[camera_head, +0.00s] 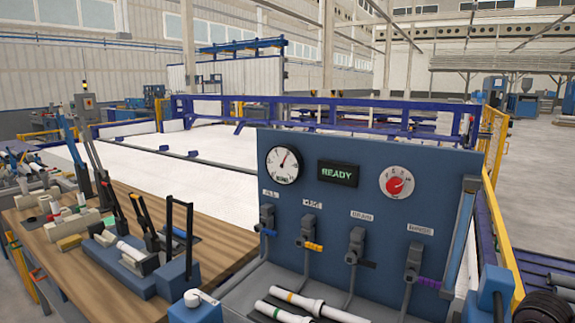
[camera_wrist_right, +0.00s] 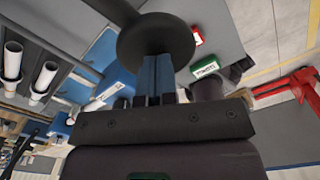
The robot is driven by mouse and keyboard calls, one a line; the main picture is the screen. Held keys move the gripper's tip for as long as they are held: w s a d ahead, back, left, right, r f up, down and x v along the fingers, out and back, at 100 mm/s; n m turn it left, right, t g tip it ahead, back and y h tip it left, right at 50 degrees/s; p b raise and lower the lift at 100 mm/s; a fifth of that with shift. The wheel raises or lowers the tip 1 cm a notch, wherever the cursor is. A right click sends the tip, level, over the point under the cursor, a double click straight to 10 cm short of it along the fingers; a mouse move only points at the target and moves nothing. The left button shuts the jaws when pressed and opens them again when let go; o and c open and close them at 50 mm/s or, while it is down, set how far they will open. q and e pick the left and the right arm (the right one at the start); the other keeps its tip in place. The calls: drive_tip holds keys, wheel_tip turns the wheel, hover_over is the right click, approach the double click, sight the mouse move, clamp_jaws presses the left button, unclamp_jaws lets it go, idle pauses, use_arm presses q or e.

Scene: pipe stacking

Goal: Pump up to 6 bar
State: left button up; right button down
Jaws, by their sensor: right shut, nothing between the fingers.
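A white pressure gauge (camera_head: 282,164) is on the blue panel (camera_head: 325,215) in the head view. Its needle points up and slightly right; its figures are too small to read. A dark display (camera_head: 337,173) beside it reads READY in green. My right gripper (camera_wrist_right: 156,68) shows in the right wrist view, its blue fingers shut and empty. Their tips are at a black round disc (camera_wrist_right: 155,38), which covers them partly; whether they touch it I cannot tell. A green sign (camera_wrist_right: 207,70) is beside it, its text unclear. My left gripper is out of view.
A red round dial (camera_head: 396,182) and several levers (camera_head: 357,246) are on the panel. White pipes (camera_head: 300,302) lie before it. A wooden bench (camera_head: 225,245) with tools stands left. A red frame (camera_wrist_right: 285,87) shows at right in the wrist view.

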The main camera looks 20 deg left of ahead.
drive_tip(key=r+p, duration=0.1)
drive_tip(key=r, duration=0.1)
drive_tip(key=r+p, duration=0.1)
drive_tip(key=r, duration=0.1)
drive_tip(key=r+p, duration=0.1)
drive_tip(key=r, duration=0.1)
drive_tip(key=shift+s+r+p, duration=0.15)
drive_tip(key=shift+s+p, duration=0.1)
drive_tip(key=shift+p, duration=0.15)
drive_tip(key=shift+a+r, duration=0.1)
drive_tip(key=shift+r, duration=0.35)
drive_tip(key=shift+r+p, duration=0.1)
drive_tip(key=shift+p, duration=0.2)
wheel_tip(320, 180, up, 6)
drive_tip(key=shift+f+p, duration=0.1)
drive_tip(key=shift+p, duration=0.6)
